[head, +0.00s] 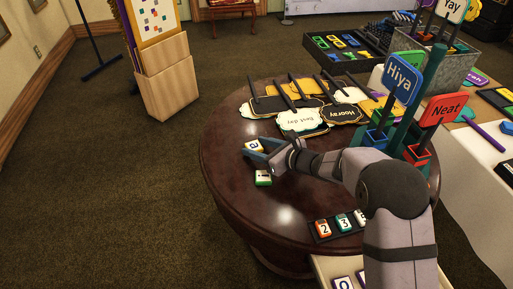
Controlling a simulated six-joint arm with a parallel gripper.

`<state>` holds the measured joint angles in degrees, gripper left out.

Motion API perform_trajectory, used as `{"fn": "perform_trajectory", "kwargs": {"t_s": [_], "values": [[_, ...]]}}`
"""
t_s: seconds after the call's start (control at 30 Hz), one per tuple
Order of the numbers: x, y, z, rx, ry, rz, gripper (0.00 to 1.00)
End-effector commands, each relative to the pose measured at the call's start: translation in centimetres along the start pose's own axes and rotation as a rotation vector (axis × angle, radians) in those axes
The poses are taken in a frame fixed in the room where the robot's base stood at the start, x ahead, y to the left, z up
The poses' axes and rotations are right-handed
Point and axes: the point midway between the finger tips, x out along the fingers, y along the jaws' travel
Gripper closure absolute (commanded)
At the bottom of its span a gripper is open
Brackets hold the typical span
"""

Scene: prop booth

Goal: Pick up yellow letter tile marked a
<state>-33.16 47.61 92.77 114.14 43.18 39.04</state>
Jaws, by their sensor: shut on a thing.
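The yellow letter tile (253,147) is near the left edge of the round dark wooden table (225,125). It has a pale face with a dark mark that looks like an "a". My gripper (252,148) comes in from the right and is shut on this tile, with its blue-grey fingers at the tile's sides. I cannot tell whether the tile touches the table. A green tile with a white face (263,178) lies on the table just below my gripper, apart from it.
Sign props on sticks, including a white one (302,119), lie behind my gripper. A dark rack of number tiles (337,225) sits at the table's front. Upright blue (402,78) and red (444,109) signs stand at the right. The table's left front is clear.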

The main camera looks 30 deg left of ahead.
Motion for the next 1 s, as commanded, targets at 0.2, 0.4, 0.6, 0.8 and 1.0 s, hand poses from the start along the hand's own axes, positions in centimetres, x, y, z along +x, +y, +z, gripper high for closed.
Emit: {"fn": "perform_trajectory", "kwargs": {"t_s": [0.2, 0.4, 0.6, 0.8, 1.0], "values": [[-1.0, 0.0, 2.5, -0.003, -0.003, -0.001, 0.74], [-2.3, 0.0, 5.7, -0.003, -0.003, -0.001, 0.74], [-3.3, 0.0, 8.1, -0.002, -0.002, 0.000, 0.74], [-3.7, 0.0, 9.0, 0.000, -0.001, 0.000, 0.74], [-3.7, 0.0, 9.1, -0.002, -0.002, 0.005, 0.74]]}}
